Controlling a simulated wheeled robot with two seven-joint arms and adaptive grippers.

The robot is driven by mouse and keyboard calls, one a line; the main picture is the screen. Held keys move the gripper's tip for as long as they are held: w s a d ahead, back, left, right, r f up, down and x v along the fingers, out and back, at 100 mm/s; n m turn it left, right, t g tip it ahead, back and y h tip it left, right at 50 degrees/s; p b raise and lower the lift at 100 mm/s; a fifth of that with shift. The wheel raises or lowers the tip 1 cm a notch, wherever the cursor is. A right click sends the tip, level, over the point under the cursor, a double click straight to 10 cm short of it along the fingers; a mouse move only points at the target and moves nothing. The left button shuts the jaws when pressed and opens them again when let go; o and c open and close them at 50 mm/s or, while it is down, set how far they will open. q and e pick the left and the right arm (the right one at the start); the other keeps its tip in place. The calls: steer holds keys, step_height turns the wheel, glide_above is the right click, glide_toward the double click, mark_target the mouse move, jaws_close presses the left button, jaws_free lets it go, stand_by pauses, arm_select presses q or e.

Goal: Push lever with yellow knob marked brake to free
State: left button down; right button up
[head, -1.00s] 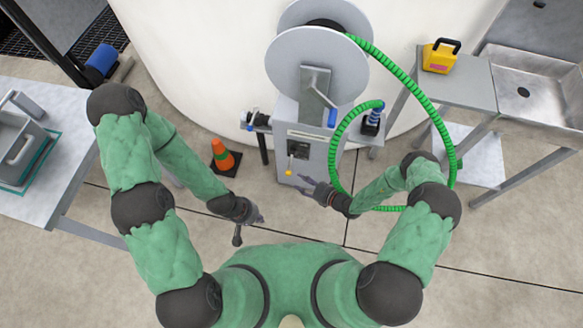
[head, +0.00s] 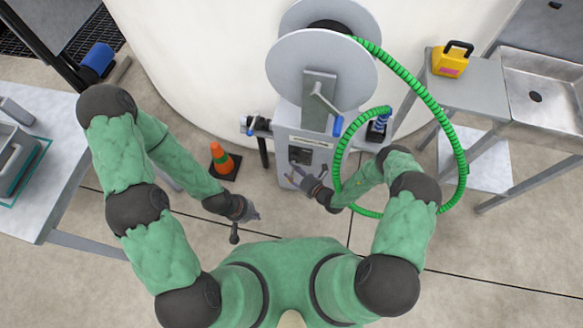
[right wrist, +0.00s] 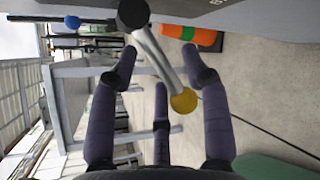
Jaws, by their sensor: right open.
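The lever with the yellow knob (right wrist: 184,101) shows in the right wrist view, its pale rod hanging from a dark round pivot. It is mounted on the front of the grey reel stand (head: 317,158). My right gripper (head: 294,173) is open at the stand's front, and in the head view it largely hides the lever. In the right wrist view the open fingers (right wrist: 161,75) spread on both sides of the rod and knob; I cannot tell whether they touch. My left gripper (head: 248,222) is open and empty, left of the stand and nearer my body. No brake marking is readable.
A grey hose reel (head: 322,72) tops the stand, with a crank and a green hose (head: 437,112) looping right around my right arm. An orange cone (head: 222,159) stands left of the stand. Tables stand at far left and right; a yellow case (head: 450,61) sits on the right one.

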steer(key=shift+w, duration=0.1)
steer(key=shift+c, duration=0.2)
jaws_close()
steer(key=shift+s+a+r+m+g+p, duration=0.1)
steer(key=shift+r+m+g+p, duration=0.6)
steer(key=shift+m+g+p, duration=0.2)
steer(key=shift+s+r+m+g+p, duration=0.1)
steer(key=shift+r+m+g+p, duration=0.6)
steer(key=shift+g, duration=0.3)
steer(key=shift+f, duration=0.1)
